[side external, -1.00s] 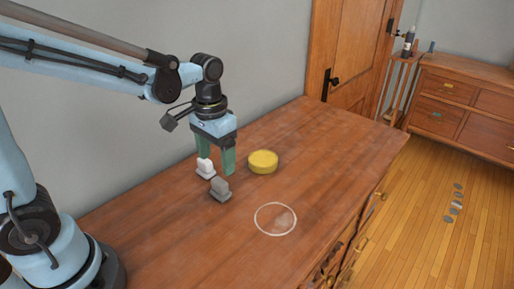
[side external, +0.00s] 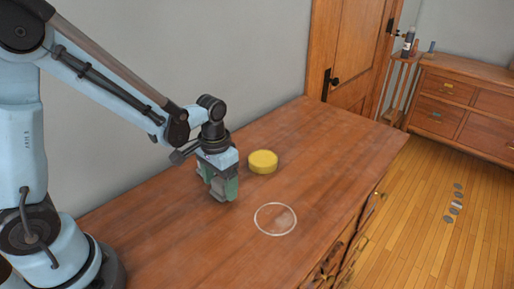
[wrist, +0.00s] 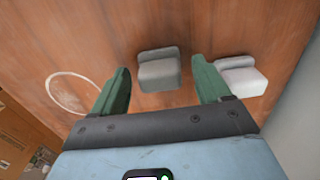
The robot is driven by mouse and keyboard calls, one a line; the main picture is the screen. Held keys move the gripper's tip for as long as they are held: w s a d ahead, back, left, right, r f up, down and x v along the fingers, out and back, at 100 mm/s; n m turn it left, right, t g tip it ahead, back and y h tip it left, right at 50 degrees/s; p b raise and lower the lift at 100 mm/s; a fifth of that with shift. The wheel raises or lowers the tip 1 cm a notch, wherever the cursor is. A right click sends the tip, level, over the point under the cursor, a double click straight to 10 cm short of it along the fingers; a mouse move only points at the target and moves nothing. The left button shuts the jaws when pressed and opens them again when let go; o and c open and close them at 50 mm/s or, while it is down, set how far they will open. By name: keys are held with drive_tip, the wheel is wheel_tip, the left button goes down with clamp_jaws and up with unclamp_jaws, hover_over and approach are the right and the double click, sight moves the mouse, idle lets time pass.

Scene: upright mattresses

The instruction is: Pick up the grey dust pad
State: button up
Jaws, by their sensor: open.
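The grey dust pad (wrist: 159,72) shows in the wrist view between the two green fingers of my gripper (wrist: 160,66), a little beyond their tips. A gap shows on both sides of it. In the side view my gripper (side external: 217,180) is low over the wooden top, and the grey pad (side external: 217,189) is partly hidden between the fingers. The gripper is open and holds nothing. A similar white pad (wrist: 242,77) lies just right of the right finger in the wrist view; in the side view my gripper hides it.
A yellow round block (side external: 263,161) stands behind and right of my gripper. A white ring with a pale smudge (side external: 275,219) marks the wooden top (side external: 330,150) at front right. The wall (side external: 250,50) runs along the back edge. The right part of the top is clear.

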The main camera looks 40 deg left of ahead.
sight(220, 183)
drive_tip(key=c, duration=1.2)
drive_tip(key=shift+r, duration=0.1)
drive_tip(key=shift+r, duration=0.4)
drive_tip(key=r, duration=0.3)
drive_tip(key=shift+s+d+r, duration=0.25)
drive_tip(key=shift+d+r, duration=0.05)
drive_tip(key=shift+d, duration=0.05)
drive_tip(key=s+d+r, duration=0.2)
drive_tip(key=d, duration=0.1)
drive_tip(key=s+d+r, duration=0.1)
drive_tip(key=d+r, duration=0.1)
drive_tip(key=d, duration=0.1)
drive_tip(key=s+d+r, duration=0.2)
drive_tip(key=d, duration=0.1)
drive_tip(key=shift+s+d+r, duration=0.15)
drive_tip(key=shift+s+r, duration=0.05)
drive_tip(key=shift+s, duration=0.15)
